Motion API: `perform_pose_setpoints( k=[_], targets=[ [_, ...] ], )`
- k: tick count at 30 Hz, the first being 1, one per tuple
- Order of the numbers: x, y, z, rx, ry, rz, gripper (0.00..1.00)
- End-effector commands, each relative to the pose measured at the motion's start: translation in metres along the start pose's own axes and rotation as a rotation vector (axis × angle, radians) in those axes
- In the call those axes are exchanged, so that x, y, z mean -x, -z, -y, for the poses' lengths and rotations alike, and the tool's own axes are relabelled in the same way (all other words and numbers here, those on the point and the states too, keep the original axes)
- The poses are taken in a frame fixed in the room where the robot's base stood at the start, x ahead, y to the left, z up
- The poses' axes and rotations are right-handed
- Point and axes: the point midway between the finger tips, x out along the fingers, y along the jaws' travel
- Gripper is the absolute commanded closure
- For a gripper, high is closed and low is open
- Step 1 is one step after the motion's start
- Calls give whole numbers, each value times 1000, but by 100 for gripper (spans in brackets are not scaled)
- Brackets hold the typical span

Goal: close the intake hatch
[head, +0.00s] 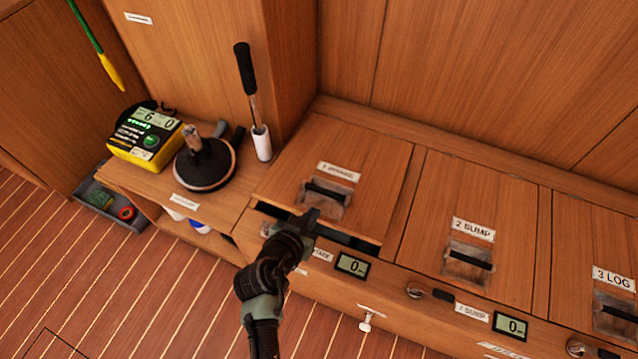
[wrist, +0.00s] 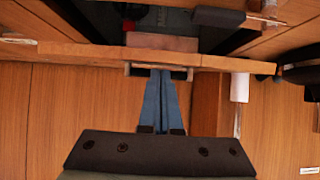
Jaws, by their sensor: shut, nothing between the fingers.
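The intake hatch (head: 372,165) is the leftmost of the row of wooden lids and carries a label starting with 1. A dark gap shows along its front edge, so it stands ajar. Its black handle (head: 327,193) sits in a recess near the front. My gripper (head: 311,217) is at that front edge, over the gap. In the wrist view my gripper (wrist: 160,76) has its blue fingers together, empty, with the tips at a black bar on the wooden lid's edge (wrist: 90,55). I cannot tell whether they touch it.
The 2 SUMP lid (head: 460,215) and 3 LOG lid (head: 600,255) lie flat to the right. A small display (head: 352,265) is on the front panel. On the left shelf stand a yellow meter (head: 145,138), a round black device (head: 205,165) and a black-handled tool (head: 245,75).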

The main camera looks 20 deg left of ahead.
Motion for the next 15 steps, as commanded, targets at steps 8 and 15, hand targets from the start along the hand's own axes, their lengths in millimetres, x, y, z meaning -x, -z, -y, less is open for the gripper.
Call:
perform_pose_setpoints(
  k=[8, 15],
  targets=[
    [-15, -36, 0, -1, 0, 1, 100],
    [-14, -36, 0, -1, 0, 0, 100]
  ],
)
